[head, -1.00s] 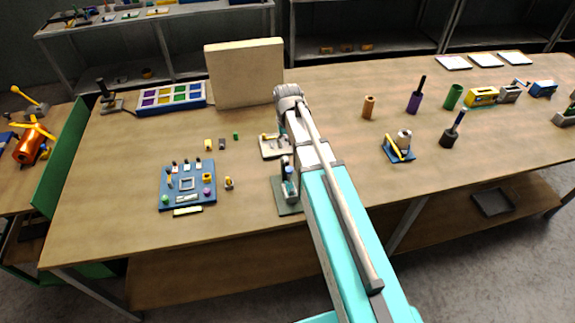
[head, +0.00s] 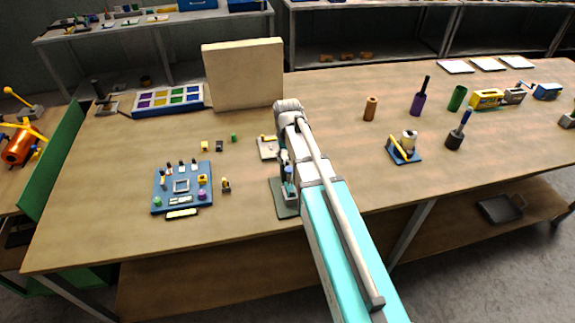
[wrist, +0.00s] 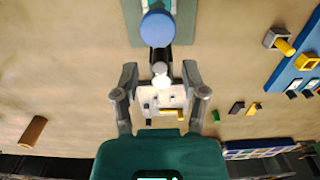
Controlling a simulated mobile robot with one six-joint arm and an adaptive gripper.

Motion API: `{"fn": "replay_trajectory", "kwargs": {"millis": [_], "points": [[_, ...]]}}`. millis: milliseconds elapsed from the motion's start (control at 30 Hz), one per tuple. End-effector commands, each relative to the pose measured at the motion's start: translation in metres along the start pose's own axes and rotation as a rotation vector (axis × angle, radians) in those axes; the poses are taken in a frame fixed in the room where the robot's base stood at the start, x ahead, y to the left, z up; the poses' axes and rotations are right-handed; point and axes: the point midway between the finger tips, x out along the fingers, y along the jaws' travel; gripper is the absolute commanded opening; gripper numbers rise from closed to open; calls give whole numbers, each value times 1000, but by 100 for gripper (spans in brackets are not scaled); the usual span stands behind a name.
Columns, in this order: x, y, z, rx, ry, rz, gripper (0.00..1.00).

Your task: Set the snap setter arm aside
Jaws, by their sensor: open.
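A setter device stands on a green base plate (head: 287,211), partly hidden behind my arm in the head view; I take it to be the snap setter. Nothing is held.
A blue board (head: 160,205) with small parts lies to the left, with small blocks near it. A cream panel (head: 243,75) and a colour-celled tray (head: 167,98) stand behind. A blue-based device (head: 405,155) and several cylinders stand right. The table between is clear.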

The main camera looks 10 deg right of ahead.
Motion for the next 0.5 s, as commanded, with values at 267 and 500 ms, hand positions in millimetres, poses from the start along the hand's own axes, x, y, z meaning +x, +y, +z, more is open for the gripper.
{"fn": "replay_trajectory", "kwargs": {"millis": [267, 500], "points": [[14, 0, 0, 0, 0, 0, 56], [15, 0, 0, 0, 0, 0, 56]]}}
